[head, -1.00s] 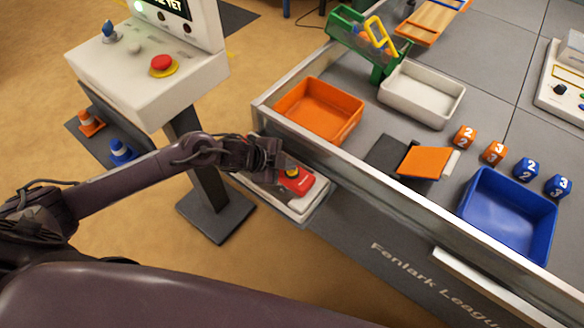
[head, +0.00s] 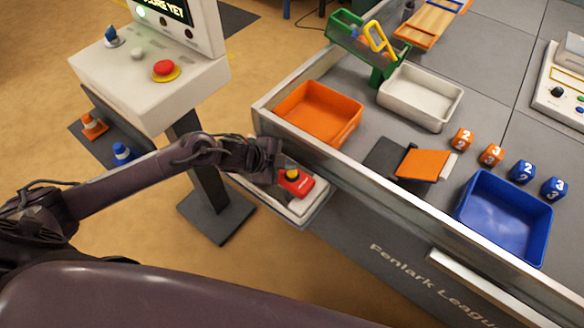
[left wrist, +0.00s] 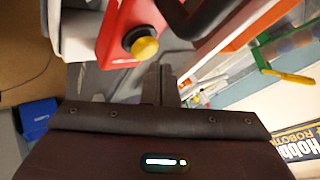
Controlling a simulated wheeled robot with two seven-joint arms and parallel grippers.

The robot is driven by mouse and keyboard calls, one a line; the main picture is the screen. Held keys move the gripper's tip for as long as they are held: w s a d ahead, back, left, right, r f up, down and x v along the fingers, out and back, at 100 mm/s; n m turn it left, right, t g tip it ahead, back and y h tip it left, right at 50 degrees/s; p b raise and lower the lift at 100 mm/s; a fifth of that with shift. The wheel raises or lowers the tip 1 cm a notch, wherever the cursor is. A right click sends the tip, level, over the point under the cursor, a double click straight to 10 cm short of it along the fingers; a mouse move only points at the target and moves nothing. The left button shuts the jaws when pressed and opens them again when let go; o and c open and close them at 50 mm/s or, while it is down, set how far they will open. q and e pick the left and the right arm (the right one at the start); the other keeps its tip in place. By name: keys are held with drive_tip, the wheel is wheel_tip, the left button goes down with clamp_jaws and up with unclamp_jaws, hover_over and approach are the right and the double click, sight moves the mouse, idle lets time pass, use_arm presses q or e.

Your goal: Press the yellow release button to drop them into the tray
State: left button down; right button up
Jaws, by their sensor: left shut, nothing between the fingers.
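The yellow release button (head: 291,174) sits on a red box (head: 298,185) on a pale ledge at the table's near side. In the left wrist view, the yellow button (left wrist: 144,48) has a black collar and stands on a red housing (left wrist: 118,28). My left gripper (head: 274,160) is shut and empty, close beside the button at its upper left; whether it touches cannot be told. Its fingers (left wrist: 160,84) show just below the button in the wrist view. A green holder (head: 372,50) with a yellow handle stands behind the white tray (head: 420,122). My right gripper is not in view.
An orange bin (head: 310,118) and a blue bin (head: 500,235) stand inside the table's raised rim (head: 350,160). Several numbered blocks (head: 491,154) lie near the blue bin.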

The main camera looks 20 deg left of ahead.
sight(288, 173)
use_arm(q)
drive_tip(key=shift+r, duration=0.1)
wheel_tip(288, 173, up, 5)
drive_tip(key=p, duration=0.4)
drive_tip(key=shift+p, duration=0.4)
idle(0.6)
